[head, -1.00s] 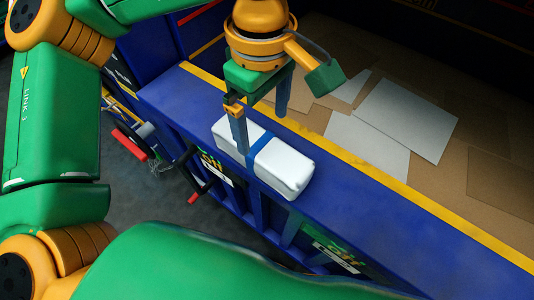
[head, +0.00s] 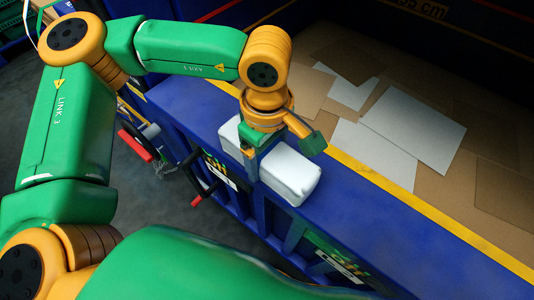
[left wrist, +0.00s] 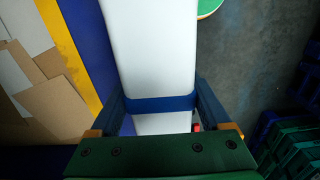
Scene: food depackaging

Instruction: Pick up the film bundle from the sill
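The film bundle (head: 292,174) is a long white block with a blue band around its middle. It lies on the blue sill (head: 375,222) beside the container. My left gripper (head: 263,162) points down over the bundle's middle in the head view, and its body hides part of the bundle and the far finger. In the left wrist view, the fingers (left wrist: 158,102) stand on either side of the bundle (left wrist: 152,50) near the blue band. Narrow gaps seem to show beside the fingers, so it looks open around the bundle. My right gripper is not in view.
A yellow edge line (head: 408,205) runs along the sill's inner side. Beyond it lie brown and white cardboard sheets (head: 415,122) inside the container. A red-ended handle (head: 136,145) sticks out from the outer wall. The sill right of the bundle is clear.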

